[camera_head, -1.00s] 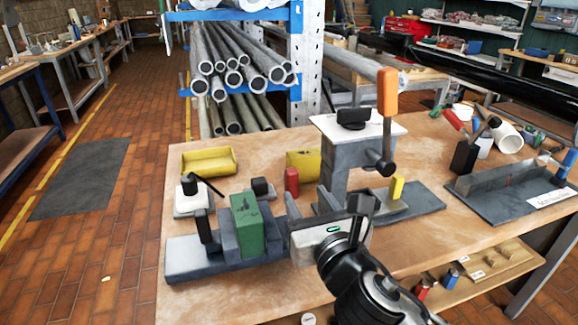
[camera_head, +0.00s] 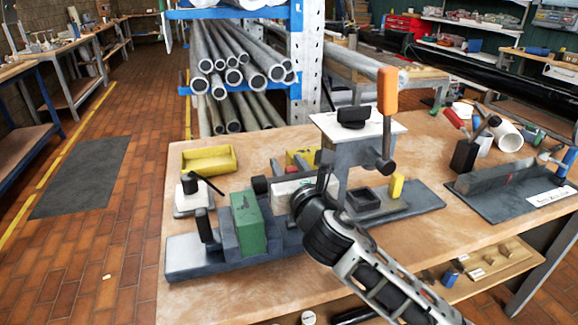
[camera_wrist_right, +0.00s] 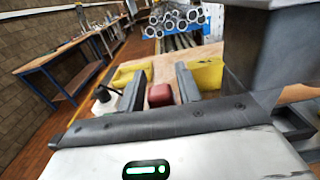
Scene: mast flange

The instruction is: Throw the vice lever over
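The vice, a long grey base (camera_head: 185,262) on the bench, holds a green block (camera_head: 248,220) between grey jaws. A black upright handle (camera_head: 205,226) stands at its left end. I cannot tell which of these is the vice lever. My right gripper (camera_head: 297,178) is just right of the green block, over the back of the vice. Its fingers (camera_wrist_right: 160,88) are apart, and the red grip appears between them. Contact cannot be judged. My left gripper is out of view.
A grey press-like stand (camera_head: 352,150) with an orange handle (camera_head: 387,92) rises close to the right gripper. Yellow bins (camera_head: 208,160) lie behind. A dark fixture tray (camera_head: 505,195) is at the right. The bench's front left is clear.

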